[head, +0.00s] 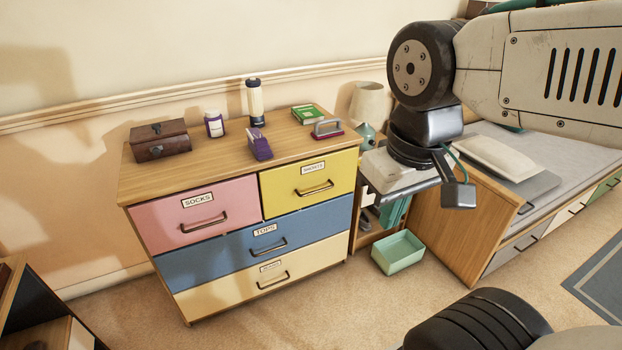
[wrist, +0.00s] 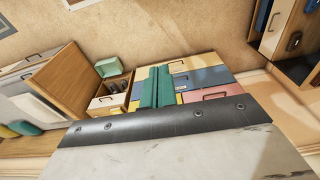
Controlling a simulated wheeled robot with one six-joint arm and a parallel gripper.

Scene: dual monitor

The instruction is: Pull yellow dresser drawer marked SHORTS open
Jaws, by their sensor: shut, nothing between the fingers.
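The yellow drawer (head: 286,192) is at the top right of the wooden dresser (head: 205,157) in the head view. It has a white label, small but apparently SHORTS, and a dark bar handle (head: 315,188). Its front looks flush with the dresser, so it is closed. My gripper (head: 393,222) has teal fingers, shut and empty, pointing down to the right of the drawer in the picture and apart from the handle.
A pink SOCKS drawer (head: 160,215) is left of the yellow one, with blue TOPS (head: 215,255) and cream drawers below. A green book (head: 306,114) and a brush-like item (head: 327,129) stand above. A green bin (head: 398,252) is on the floor beside a bed.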

